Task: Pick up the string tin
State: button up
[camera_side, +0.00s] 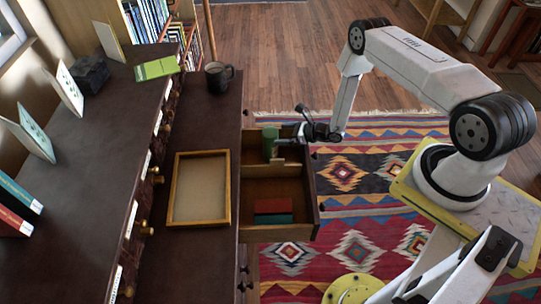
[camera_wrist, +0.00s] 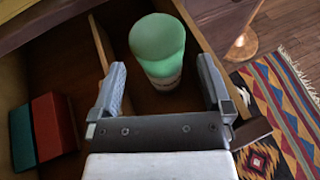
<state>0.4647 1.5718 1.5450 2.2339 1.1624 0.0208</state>
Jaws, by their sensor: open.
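The green cylindrical tin (camera_side: 269,142), which I take as the string tin, stands in the far compartment of the open drawer (camera_side: 311,192). In the wrist view the tin (camera_wrist: 158,45) has a pale green top and a whitish lower part. My gripper (camera_side: 280,147) is beside the tin over the drawer. In the wrist view my gripper (camera_wrist: 162,66) is open, with one finger on each side of the tin and visible gaps between. The tin's base is partly hidden.
A wooden divider (camera_wrist: 101,45) splits the drawer. The other compartment holds a red item (camera_wrist: 53,126) and a green one (camera_wrist: 22,137). A wooden tray (camera_side: 200,188) and a dark mug (camera_side: 218,77) stand on the desktop (camera_side: 205,112) at left.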

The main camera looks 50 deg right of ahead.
aim_at(269, 135)
jog(key=shift+w+a+f, duration=0.15)
jog(key=shift+w, duration=0.15)
jog(key=shift+x, duration=2.6)
jog(key=shift+s+a+f, duration=0.1)
jog(key=shift+s, duration=0.05)
grip_shut()
